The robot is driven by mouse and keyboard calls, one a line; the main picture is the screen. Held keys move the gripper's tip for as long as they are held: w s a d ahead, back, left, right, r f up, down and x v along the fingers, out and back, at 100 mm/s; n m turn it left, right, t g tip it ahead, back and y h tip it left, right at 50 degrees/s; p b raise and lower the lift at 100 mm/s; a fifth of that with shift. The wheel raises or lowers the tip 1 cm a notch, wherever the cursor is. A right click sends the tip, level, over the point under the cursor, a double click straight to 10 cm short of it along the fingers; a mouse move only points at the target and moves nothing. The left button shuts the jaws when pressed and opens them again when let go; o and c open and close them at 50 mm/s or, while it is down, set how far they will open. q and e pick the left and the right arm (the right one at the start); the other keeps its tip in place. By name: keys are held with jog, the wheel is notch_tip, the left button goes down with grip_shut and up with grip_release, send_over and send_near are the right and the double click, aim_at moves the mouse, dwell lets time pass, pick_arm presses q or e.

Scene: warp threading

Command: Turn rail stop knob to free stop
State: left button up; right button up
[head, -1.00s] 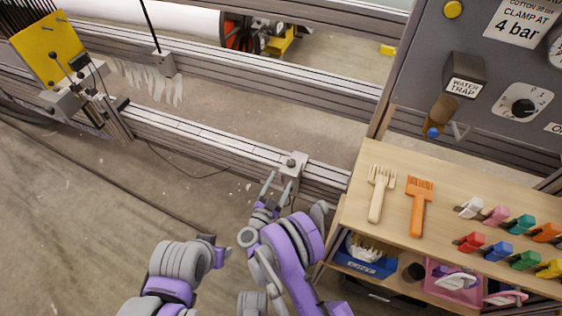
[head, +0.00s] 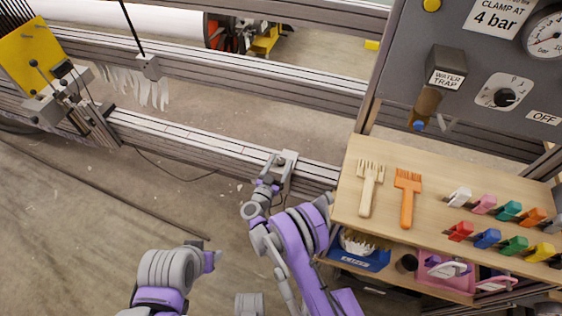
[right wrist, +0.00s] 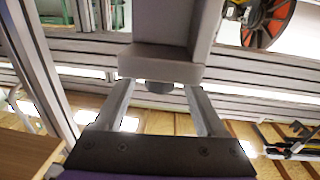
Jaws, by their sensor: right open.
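The rail stop (head: 290,160) is a grey block on the front rail, left of the wooden shelf. In the right wrist view, the grey stop block (right wrist: 162,64) hangs over a dark round knob (right wrist: 160,87). My right gripper (head: 276,172) is at the stop in the head view. In the right wrist view its two fingers (right wrist: 163,105) are spread, one either side of the knob, with gaps visible. Contact cannot be told. My left arm is folded at the lower left, and its gripper (head: 207,256) shows too little to tell its jaws.
The wooden shelf (head: 345,210) with combs and coloured clips stands close to the right of my right arm. The grey control panel (head: 480,55) rises behind it. A yellow plate device (head: 28,58) sits on the rail at far left.

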jog(key=shift+w+d, duration=0.2)
jog(key=shift+w, duration=0.25)
jog(key=shift+c, duration=0.3)
grip_shut()
jog(key=shift+d+f+n+t+y+b, duration=0.1)
jog(key=shift+n+t+y+b, duration=0.5)
jog(key=shift+n+y+b, duration=1.15)
jog(key=shift+n+y, duration=0.75)
jog(key=shift+y, duration=1.4)
jog(key=shift+n+y, duration=0.4)
jog(key=shift+y, duration=0.2)
